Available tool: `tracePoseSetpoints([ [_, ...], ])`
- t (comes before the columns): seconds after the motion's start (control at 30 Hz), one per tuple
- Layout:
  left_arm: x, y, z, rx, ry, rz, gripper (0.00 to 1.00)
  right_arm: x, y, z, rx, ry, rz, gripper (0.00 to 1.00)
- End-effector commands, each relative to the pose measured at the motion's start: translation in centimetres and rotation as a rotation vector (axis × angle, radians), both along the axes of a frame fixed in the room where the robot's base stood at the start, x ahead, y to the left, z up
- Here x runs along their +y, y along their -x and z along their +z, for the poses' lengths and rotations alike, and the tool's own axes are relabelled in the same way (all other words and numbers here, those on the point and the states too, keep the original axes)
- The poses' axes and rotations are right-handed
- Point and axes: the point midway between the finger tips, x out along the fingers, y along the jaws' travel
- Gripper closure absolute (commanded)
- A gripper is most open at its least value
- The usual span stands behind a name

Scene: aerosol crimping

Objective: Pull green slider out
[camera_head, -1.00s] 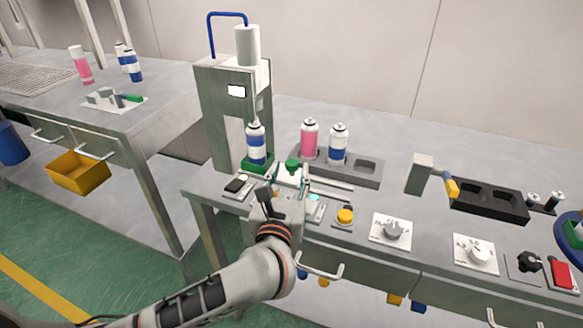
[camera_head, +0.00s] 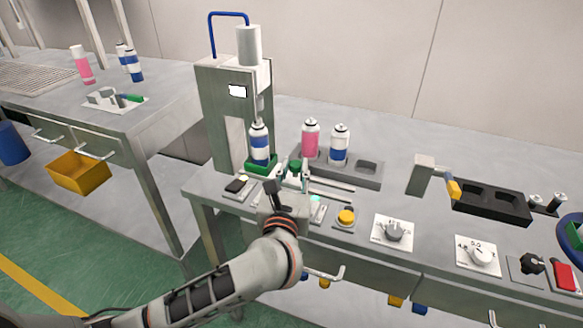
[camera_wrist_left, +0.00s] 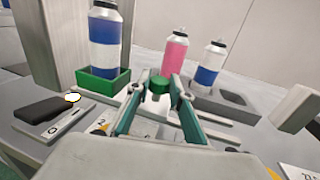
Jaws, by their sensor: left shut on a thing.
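The green slider (camera_head: 261,166) is a box-shaped holder at the foot of the press, with a blue-and-white can (camera_head: 260,145) upright in it. Its round green knob (camera_head: 295,164) is to the right of the holder. My left gripper (camera_head: 294,176) reaches the knob from the front. In the left wrist view, my left gripper (camera_wrist_left: 162,88) has its fingertips on either side of the knob (camera_wrist_left: 159,83) and is shut on it. The green holder (camera_wrist_left: 103,88) is left of the fingers there. My right gripper is out of view.
The press (camera_head: 226,110) stands behind the slider. A pink can (camera_head: 311,140) and another blue-and-white can (camera_head: 340,146) stand in a grey rack (camera_head: 352,180) at right. A yellow button (camera_head: 346,216) and dials are along the front. A second table (camera_head: 60,105) is at left.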

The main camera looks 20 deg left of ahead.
Motion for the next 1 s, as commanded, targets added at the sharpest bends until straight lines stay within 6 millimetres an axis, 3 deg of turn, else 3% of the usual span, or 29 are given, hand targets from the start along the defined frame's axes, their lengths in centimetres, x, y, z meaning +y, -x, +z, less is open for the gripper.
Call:
tracePoseSetpoints([
  [0.7, -9.0, 0.3, -0.3, 0.005, 0.005, -0.003, 1.00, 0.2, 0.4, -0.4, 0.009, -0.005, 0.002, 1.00],
  [1.0, -11.5, 0.4, -0.2, 0.005, 0.003, -0.003, 1.00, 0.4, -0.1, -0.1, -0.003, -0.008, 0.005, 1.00],
])
